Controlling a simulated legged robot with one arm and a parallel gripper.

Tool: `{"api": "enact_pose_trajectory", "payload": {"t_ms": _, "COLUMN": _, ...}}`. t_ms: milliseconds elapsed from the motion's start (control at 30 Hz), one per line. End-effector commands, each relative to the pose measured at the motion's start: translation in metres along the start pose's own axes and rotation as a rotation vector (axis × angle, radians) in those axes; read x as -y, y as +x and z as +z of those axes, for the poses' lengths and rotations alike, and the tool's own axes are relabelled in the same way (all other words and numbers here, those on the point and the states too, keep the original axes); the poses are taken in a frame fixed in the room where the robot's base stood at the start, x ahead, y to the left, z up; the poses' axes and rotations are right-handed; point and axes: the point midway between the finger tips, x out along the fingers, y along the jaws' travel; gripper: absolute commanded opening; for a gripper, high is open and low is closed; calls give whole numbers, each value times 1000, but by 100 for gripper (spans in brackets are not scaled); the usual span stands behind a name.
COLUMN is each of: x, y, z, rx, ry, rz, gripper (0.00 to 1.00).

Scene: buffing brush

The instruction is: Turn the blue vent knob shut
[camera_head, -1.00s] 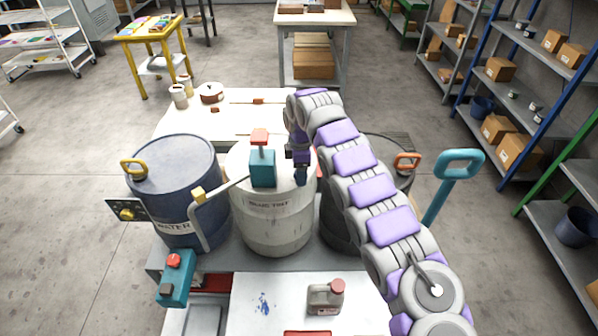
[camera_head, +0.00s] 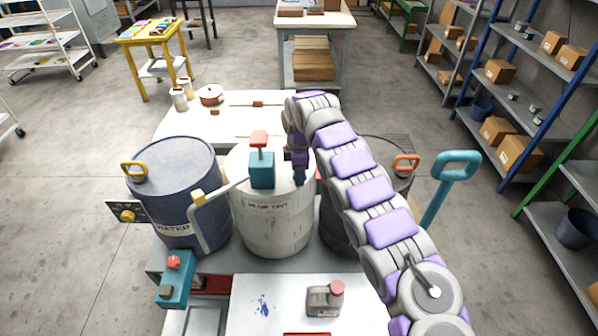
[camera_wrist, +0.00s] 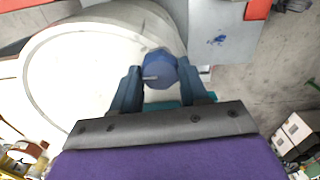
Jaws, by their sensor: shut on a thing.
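The blue vent knob (camera_wrist: 161,66) shows in the wrist view at the edge of the white drum lid, with a pale pointer line facing left. My gripper (camera_wrist: 158,72) has its teal fingers on both sides of the knob and is shut on it. In the head view my gripper (camera_head: 299,172) reaches down to the right part of the lid of the white drum (camera_head: 272,228), labelled BLUE TINT. The knob cannot be made out apart from the fingers there.
A blue WATER drum (camera_head: 172,195) stands left of the white drum, and a dark drum (camera_head: 394,180) stands right, partly behind my arm. A teal pump head (camera_head: 262,170) with a grey spout is close left of my gripper.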

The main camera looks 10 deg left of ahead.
Motion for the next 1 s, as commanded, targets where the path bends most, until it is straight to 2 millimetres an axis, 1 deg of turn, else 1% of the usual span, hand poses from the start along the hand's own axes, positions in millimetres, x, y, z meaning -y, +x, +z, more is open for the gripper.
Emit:
{"api": "enact_pose_trajectory", "payload": {"t_ms": 33, "x": -1, "y": -4, "z": 3, "rx": 3, "ry": 22, "rz": 4, "gripper": 13}}
{"api": "enact_pose_trajectory", "payload": {"t_ms": 200, "x": -2, "y": -4, "z": 4, "rx": 2, "ry": 92, "rz": 5, "gripper": 13}}
{"api": "enact_pose_trajectory", "payload": {"t_ms": 533, "x": -2, "y": -2, "z": 4, "rx": 2, "ry": 108, "rz": 8, "gripper": 13}}
{"api": "enact_pose_trajectory", "payload": {"t_ms": 567, "x": -2, "y": -2, "z": 4, "rx": 2, "ry": 108, "rz": 8, "gripper": 45}}
{"api": "enact_pose_trajectory", "payload": {"t_ms": 800, "x": -1, "y": -2, "z": 2, "rx": 2, "ry": 106, "rz": 5, "gripper": 68}}
{"api": "enact_pose_trajectory", "payload": {"t_ms": 1000, "x": -1, "y": -1, "z": 1, "rx": 2, "ry": 105, "rz": 4, "gripper": 69}}
